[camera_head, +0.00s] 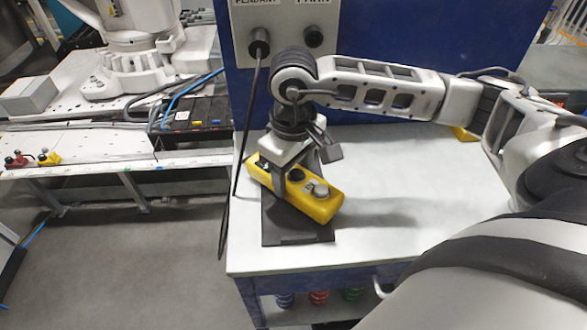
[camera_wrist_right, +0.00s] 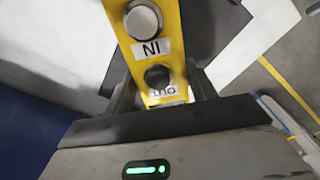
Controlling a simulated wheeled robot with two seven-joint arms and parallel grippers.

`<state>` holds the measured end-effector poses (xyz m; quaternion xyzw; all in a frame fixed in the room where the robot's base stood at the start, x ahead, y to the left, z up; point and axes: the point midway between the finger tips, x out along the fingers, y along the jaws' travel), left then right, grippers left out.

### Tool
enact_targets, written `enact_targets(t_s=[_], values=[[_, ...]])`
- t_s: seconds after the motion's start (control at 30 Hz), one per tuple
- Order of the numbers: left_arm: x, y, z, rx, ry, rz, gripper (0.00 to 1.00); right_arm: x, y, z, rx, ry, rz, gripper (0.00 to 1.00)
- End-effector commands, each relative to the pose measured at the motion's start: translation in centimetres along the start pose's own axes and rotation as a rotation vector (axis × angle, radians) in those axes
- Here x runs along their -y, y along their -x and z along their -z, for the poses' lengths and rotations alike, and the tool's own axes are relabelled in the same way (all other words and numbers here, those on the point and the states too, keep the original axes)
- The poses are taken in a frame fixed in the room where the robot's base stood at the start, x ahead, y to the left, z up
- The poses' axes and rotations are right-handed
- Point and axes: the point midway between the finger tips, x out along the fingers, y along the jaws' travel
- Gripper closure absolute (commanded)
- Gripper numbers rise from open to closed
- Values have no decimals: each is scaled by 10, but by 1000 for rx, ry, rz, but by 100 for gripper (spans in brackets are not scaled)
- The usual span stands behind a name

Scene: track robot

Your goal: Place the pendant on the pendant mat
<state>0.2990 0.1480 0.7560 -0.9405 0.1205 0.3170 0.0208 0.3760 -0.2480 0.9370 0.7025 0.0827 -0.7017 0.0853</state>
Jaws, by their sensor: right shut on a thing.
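The yellow pendant (camera_head: 318,204) with round buttons is between the fingers of my right gripper (camera_head: 289,176), which is shut on it. The pendant lies slanted over the dark pendant mat (camera_head: 290,234) on the white table, one end reaching past the mat's right edge. I cannot tell whether it touches the mat. My left gripper is not in view.
A blue panel (camera_head: 380,38) with a grey plate marked PENDANT and PARK stands behind the white table (camera_head: 400,190). A black cable (camera_head: 249,110) hangs from its plug, down past the table's left edge. The table is clear right of the mat. Another bench (camera_head: 90,150) stands at left.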

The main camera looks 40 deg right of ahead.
Motion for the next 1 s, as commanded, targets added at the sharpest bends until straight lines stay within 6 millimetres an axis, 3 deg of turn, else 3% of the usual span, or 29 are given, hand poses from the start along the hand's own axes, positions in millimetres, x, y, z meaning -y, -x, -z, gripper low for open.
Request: enact_targets(t_s=[0.17, 0.2, 0.27, 0.7, 1.0], values=[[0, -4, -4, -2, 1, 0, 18, 0, -4, 1, -3, 0, 0, 92], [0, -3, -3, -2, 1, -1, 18, 0, -4, 0, 0, 0, 1, 38], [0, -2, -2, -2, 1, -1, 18, 0, -3, 0, 0, 0, 1, 22], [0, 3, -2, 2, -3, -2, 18, 0, 7, 1, -3, -1, 1, 22], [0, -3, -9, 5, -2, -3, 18, 0, 70, 1, -7, 0, 0, 22]])
